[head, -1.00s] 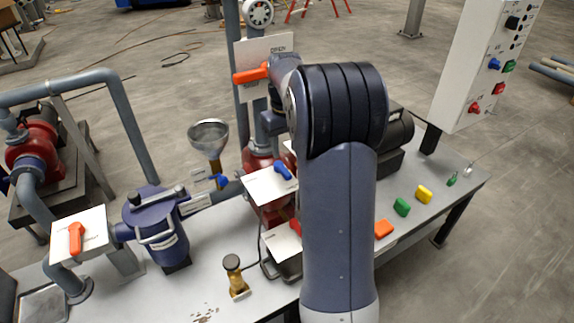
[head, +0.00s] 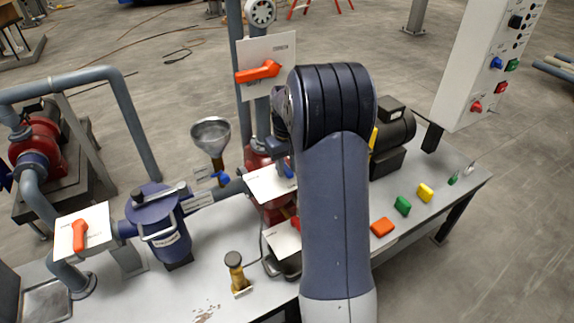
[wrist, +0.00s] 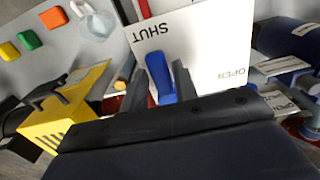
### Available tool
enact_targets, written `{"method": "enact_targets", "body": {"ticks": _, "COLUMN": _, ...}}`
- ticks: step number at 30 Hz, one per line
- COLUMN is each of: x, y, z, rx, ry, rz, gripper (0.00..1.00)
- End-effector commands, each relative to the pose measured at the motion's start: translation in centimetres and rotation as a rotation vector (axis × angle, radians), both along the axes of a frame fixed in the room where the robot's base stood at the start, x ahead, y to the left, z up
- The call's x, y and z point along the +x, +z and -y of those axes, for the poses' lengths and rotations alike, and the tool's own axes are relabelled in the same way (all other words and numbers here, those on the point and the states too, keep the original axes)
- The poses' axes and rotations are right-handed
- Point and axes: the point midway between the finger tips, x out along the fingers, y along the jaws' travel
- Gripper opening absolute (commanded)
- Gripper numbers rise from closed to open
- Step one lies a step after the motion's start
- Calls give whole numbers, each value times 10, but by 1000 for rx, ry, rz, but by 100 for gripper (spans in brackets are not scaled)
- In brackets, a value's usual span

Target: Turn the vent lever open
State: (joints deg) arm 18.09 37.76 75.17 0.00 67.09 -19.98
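A blue lever (wrist: 158,76) stands over a white plate (wrist: 205,45) marked SHUT and OPEN in the wrist view, with its tip towards SHUT. In the head view the blue lever (head: 289,171) and its plate (head: 265,184) are partly hidden by my arm. None of the visible words names it as the vent lever. My gripper (wrist: 160,80) has one finger on each side of the blue lever. The fingers look open, and I cannot tell whether either touches it.
An orange lever (head: 258,71) sits on an upright plate above, and another orange lever (head: 79,235) is at left. A yellow block-like part (wrist: 65,115) is near my gripper. Coloured blocks lie on the bench at right.

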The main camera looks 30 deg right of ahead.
Motion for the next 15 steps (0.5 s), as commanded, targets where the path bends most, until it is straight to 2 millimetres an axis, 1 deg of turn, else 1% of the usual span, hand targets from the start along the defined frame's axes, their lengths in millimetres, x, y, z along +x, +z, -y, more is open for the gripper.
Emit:
{"method": "enact_targets", "body": {"ticks": 1, "x": 0, "y": 0, "z": 0, "rx": 0, "ry": 0, "rz": 0, "gripper": 24}}
{"method": "enact_targets", "body": {"ticks": 10, "x": 0, "y": 0, "z": 0, "rx": 0, "ry": 0, "rz": 1, "gripper": 0}}
{"method": "enact_targets", "body": {"ticks": 15, "x": 0, "y": 0, "z": 0, "rx": 0, "ry": -5, "rz": 1, "gripper": 0}}
